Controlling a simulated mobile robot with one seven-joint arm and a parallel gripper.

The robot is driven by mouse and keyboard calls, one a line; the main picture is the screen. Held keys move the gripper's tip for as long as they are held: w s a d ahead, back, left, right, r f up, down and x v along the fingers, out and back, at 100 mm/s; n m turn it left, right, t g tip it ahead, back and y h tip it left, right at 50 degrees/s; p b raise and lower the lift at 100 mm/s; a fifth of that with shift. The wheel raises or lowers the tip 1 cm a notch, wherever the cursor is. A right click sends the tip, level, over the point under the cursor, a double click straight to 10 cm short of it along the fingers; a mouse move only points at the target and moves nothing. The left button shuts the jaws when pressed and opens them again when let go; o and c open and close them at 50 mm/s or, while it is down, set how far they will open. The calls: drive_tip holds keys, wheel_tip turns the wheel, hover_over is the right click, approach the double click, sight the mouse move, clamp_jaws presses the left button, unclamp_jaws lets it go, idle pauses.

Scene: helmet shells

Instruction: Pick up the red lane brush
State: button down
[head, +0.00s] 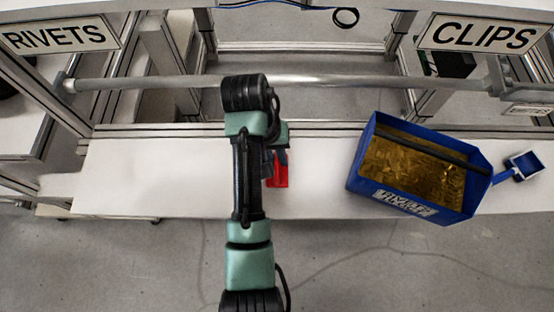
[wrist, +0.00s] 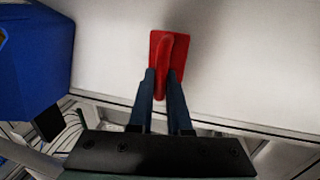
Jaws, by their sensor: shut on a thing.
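The red lane brush (wrist: 168,55) is at the upper middle of the wrist view, with a flat plate-like body and a raised ridge along it. My gripper (wrist: 160,88) has its two dark fingers on either side of the ridge's near end and is shut on it. In the head view the red brush (head: 280,174) shows partly beside my arm, over the white bench; my arm hides the rest. My gripper (head: 278,157) is just above it there, mostly hidden. I cannot tell whether the brush touches the bench.
A blue bin (head: 432,208) labelled RIVETS, with brassy contents and a dark bar across it, sits on the white bench (head: 160,180) to the right. A small blue scoop-like thing (head: 523,166) is beside it. A metal rail (head: 340,81) runs behind. The bench's left side is clear.

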wheel_tip(320, 180, up, 9)
drive_tip(key=p, duration=0.6)
drive_tip(key=shift+r, duration=0.1)
drive_tip(key=c, duration=1.4)
unclamp_jaws()
clamp_jaws()
